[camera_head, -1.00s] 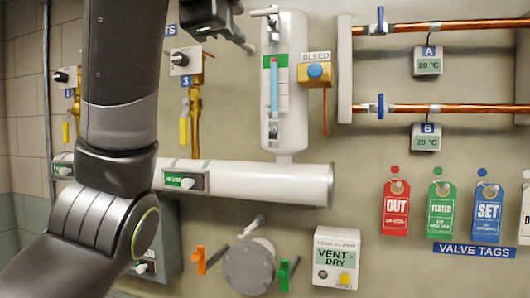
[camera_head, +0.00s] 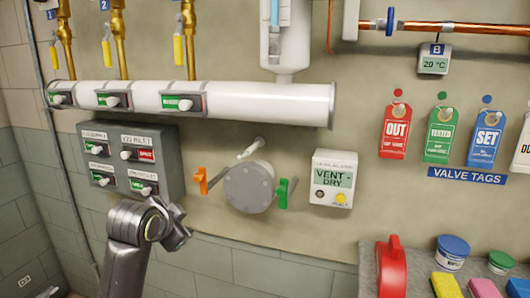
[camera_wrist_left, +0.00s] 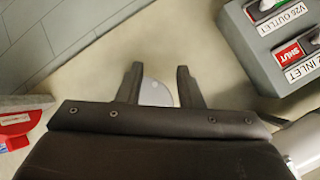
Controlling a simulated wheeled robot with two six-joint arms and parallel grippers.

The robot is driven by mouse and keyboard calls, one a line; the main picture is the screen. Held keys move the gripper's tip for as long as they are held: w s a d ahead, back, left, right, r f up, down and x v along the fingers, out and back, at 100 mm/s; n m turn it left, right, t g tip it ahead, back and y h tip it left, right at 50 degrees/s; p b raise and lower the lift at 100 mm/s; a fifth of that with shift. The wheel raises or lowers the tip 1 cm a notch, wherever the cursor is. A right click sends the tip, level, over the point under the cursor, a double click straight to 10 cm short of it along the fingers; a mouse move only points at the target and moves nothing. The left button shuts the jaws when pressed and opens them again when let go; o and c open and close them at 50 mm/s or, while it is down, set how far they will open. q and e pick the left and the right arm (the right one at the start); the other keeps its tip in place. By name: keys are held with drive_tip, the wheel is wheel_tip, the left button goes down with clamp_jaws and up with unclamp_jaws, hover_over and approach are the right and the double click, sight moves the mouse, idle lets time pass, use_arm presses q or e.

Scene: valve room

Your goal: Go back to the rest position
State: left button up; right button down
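My left gripper (camera_wrist_left: 159,72) shows in the left wrist view with its two dark fingers apart. A pale rounded shape (camera_wrist_left: 157,92) shows between the fingers; I cannot tell what it is, and nothing looks clamped. In the head view my left arm (camera_head: 140,235) is folded at the lower left, in front of the wall below the grey switch box; its gripper cannot be made out there. My right arm and gripper are in no view.
The grey switch box (camera_head: 173,150) is close to my left arm and also shows in the left wrist view (camera_wrist_left: 258,45). A round flange (camera_head: 248,187) with orange (camera_head: 200,181) and green (camera_head: 283,193) handles stands right of it. A shelf (camera_head: 368,258) holds a red object (camera_head: 391,270) and sponges.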

use_arm(q)
drive_tip(key=s+a+f+n+g+y, duration=0.1)
drive_tip(key=s+a+f+n+g, duration=0.15)
drive_tip(key=s+f, duration=0.7)
drive_tip(key=s+a+f+n+g+y, duration=0.1)
drive_tip(key=s+a+f+n, duration=0.25)
drive_tip(key=s+f, duration=0.6)
drive_tip(key=s+a+f+n+g, duration=0.2)
drive_tip(key=s+f, duration=0.3)
drive_tip(key=s, duration=0.5)
drive_tip(key=s+a+f+n+g, duration=0.25)
drive_tip(key=s+f, duration=0.25)
drive_tip(key=s, duration=0.6)
drive_tip(key=s+f+x, duration=0.1)
drive_tip(key=s+x, duration=0.2)
drive_tip(key=x, duration=0.9)
drive_tip(key=s+x, duration=0.3)
drive_tip(key=x, duration=0.8)
drive_tip(key=s+d+f+g, duration=0.1)
drive_tip(key=s+f, duration=1.3)
drive_tip(key=f, duration=0.3)
drive_tip(key=shift+s+d+f+g, duration=0.3)
drive_tip(key=shift+s, duration=0.05)
drive_tip(key=shift+m, duration=0.25)
